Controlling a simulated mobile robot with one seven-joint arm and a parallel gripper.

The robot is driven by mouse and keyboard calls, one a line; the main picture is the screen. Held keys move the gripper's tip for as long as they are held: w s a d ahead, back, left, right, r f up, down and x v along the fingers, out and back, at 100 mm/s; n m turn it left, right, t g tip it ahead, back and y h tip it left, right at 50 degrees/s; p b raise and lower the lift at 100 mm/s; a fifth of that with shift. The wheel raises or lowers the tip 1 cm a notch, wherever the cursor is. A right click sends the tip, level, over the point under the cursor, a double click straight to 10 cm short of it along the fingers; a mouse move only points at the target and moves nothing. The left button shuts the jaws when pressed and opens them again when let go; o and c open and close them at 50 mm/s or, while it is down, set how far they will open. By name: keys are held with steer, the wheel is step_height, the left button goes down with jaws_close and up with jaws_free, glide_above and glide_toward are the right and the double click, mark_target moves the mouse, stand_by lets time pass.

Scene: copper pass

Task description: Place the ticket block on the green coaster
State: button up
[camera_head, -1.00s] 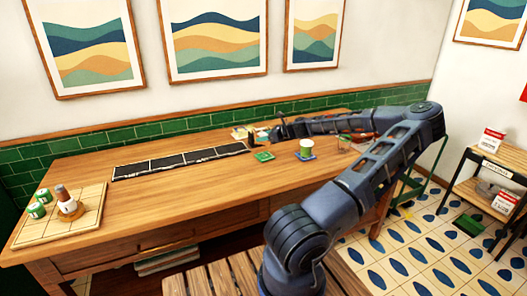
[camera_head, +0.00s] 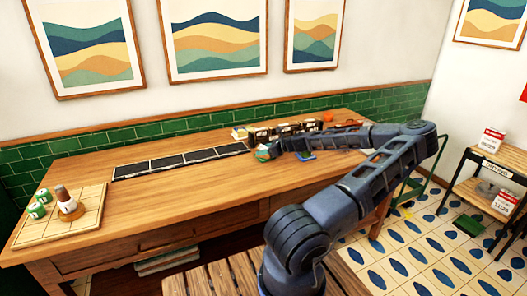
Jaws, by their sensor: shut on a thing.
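My gripper (camera_head: 272,150) is at the back of the table, right of the black strip, low over the green coaster (camera_head: 261,158). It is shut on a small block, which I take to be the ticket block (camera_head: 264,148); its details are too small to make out. The gripper and block hide part of the coaster. I cannot tell whether the block touches the coaster.
A blue coaster (camera_head: 306,156) lies to the right, partly behind my arm, which hides the cup there. Dark boxes (camera_head: 285,130) and a pale item (camera_head: 239,133) stand behind. A black segmented strip (camera_head: 180,161) and a board (camera_head: 85,222) with tins lie left. The front middle is clear.

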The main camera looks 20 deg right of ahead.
steer(key=shift+f, duration=0.1)
steer(key=o, duration=1)
steer(key=shift+o, duration=0.2)
steer(key=v, duration=1.2)
steer(key=shift+a, duration=0.1)
